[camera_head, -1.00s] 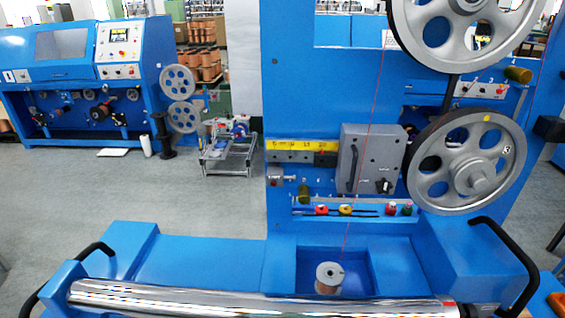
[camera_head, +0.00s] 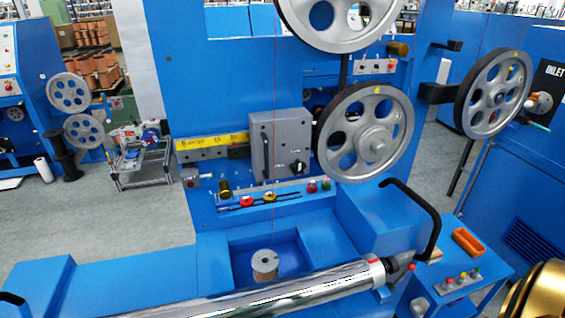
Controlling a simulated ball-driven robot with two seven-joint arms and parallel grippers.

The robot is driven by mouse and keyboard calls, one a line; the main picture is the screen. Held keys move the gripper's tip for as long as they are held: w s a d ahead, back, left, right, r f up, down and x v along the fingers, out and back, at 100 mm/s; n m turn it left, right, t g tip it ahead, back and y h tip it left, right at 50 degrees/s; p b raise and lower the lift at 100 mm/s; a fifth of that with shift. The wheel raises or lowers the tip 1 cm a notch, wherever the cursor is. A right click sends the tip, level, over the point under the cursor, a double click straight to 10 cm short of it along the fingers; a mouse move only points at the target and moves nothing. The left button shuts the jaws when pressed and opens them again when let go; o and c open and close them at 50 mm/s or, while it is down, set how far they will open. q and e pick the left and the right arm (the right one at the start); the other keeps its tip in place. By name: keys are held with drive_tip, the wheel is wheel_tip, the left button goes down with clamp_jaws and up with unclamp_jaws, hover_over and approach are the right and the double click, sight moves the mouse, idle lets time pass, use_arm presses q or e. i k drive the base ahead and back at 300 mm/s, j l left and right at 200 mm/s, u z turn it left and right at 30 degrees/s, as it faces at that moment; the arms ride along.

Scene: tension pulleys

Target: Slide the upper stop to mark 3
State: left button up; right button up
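The upper stop appears to be the olive-brown knob (camera_head: 398,48) at the upper right of the blue machine (camera_head: 225,75), between the two large grey pulleys. A similar olive knob (camera_head: 225,188) stands lower left, above a slotted rail. The upper pulley (camera_head: 335,18) is cut off by the top edge. Neither of my grippers is in view.
A grey box (camera_head: 281,143) with a lever sits left of the lower pulley. A thin red wire runs down to a spool (camera_head: 265,262). A chrome roller (camera_head: 290,292) and black handle (camera_head: 425,215) are in front. Another pulley (camera_head: 495,92) projects at the right.

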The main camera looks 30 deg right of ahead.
sight(400, 49)
drive_tip(key=z, duration=1.8)
drive_tip(key=i+l, duration=0.35)
drive_tip(key=i+l+u, duration=0.1)
drive_tip(key=i+l, duration=0.2)
drive_tip(key=l, duration=0.2)
drive_tip(key=i+l, duration=0.35)
drive_tip(key=l, duration=0.15)
